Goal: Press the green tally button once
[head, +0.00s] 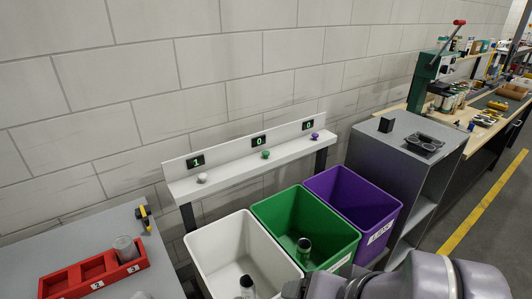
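The green tally button (265,155) is a small knob on the middle of a white shelf (236,167) against the wall. The display (258,142) above it reads 0. A white button (202,178) is to its left under a display (196,161) reading 1. A purple button (315,136) is to its right under a display (307,125) reading 0. My arm enters at the bottom right, below and in front of the bins, apart from the buttons. My gripper's fingertips are not visible.
Below the shelf stand a white bin (221,243), a green bin (281,210) and a purple bin (345,187). The white and green bins each hold a container. A grey table with a red tray (60,286) is at left, a grey cabinet (382,150) at right. Space above the bins is clear.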

